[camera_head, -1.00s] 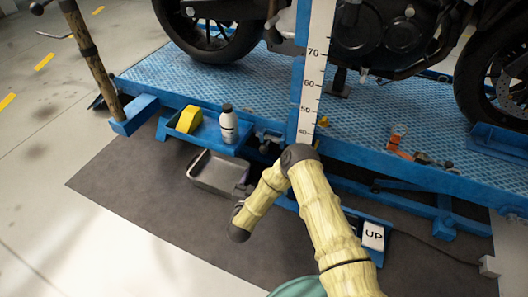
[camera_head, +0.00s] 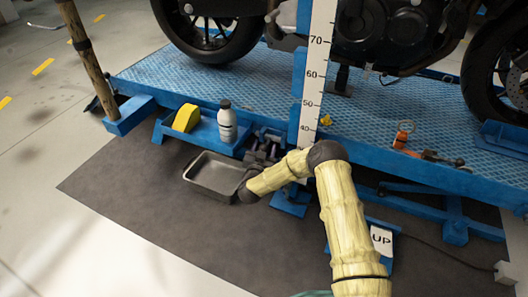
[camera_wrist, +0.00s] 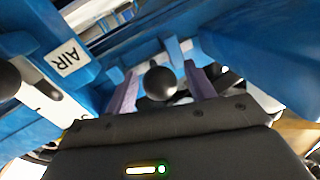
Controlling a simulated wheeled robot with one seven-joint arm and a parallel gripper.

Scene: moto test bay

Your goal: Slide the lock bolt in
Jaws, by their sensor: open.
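The lock bolt's black ball knob (camera_wrist: 160,83) shows in the wrist view, in front of a blue bracket (camera_wrist: 172,50). My gripper (camera_wrist: 161,71) is open, with one purple-grey finger on each side of the knob. I cannot tell whether either finger touches it. The bolt's shaft is hidden behind the knob. In the head view my gripper (camera_head: 262,148) is at the near edge of the blue lift, left of the ruler post and partly hidden by my arm. The knob cannot be made out there.
A blue shelf holds a white bottle (camera_head: 227,122) and a yellow block (camera_head: 186,118). A metal tray (camera_head: 212,176) lies below. A motorcycle stands on the lift (camera_head: 240,80).

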